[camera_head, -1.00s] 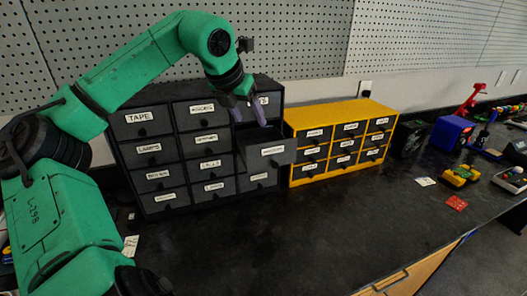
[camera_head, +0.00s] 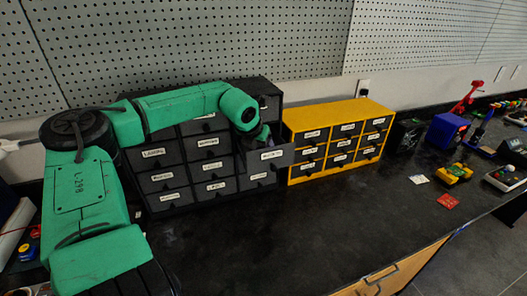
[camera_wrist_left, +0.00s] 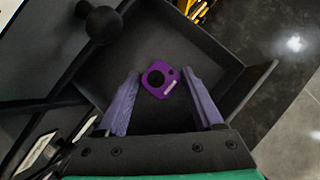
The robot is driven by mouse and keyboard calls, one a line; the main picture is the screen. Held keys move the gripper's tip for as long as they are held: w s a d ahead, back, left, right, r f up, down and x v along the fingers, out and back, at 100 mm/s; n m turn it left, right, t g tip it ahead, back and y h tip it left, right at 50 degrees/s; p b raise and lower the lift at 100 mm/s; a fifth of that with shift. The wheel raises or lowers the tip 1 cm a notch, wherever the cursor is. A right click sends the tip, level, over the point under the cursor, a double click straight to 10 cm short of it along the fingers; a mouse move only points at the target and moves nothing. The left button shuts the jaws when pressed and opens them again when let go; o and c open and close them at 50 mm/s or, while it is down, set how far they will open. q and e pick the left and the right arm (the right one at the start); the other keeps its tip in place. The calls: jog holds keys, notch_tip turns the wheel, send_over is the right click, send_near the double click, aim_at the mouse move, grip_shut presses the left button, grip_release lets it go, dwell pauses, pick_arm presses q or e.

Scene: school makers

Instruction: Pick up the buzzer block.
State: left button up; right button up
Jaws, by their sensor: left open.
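The buzzer block (camera_wrist_left: 160,80) is a small purple block with a black round centre. In the left wrist view it lies on the floor of an open dark drawer (camera_wrist_left: 215,50). My left gripper (camera_wrist_left: 164,82) is open, its two purple fingers reaching down into the drawer with the block between or just beyond their tips. I cannot tell whether a finger touches it. In the head view the open drawer (camera_head: 271,158) sticks out of the black drawer cabinet (camera_head: 170,185), and my left gripper (camera_head: 258,140) is mostly hidden at it. My right gripper is not in view.
A yellow drawer cabinet (camera_head: 337,142) stands just right of the black one. The dark counter in front (camera_head: 290,230) is mostly clear.

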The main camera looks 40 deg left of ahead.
pick_arm(q)
jog(key=c, duration=1)
